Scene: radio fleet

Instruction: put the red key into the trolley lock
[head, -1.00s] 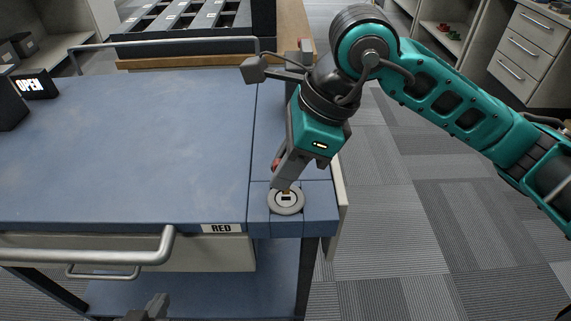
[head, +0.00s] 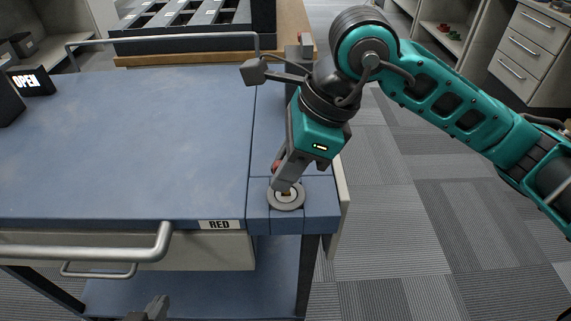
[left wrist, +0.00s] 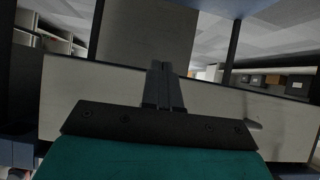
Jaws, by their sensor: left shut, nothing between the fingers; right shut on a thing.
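My right gripper (head: 283,184) is shut on the red key (head: 276,165) and points down at the lock. Only a bit of the key's red shows beside the fingers, and a brass part shows at the lock's middle. The fingers hide how deep it sits. My left gripper (head: 153,309) is low at the front of the trolley, shut and empty; it also shows in the left wrist view (left wrist: 165,85).
A grey handle (head: 90,254) runs along the trolley's front. A black sign reading OPEN (head: 34,82) stands at the far left. A dark slotted rack (head: 185,22) is at the back. The blue trolley top (head: 140,140) is clear in the middle. Drawers (head: 522,50) stand back right.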

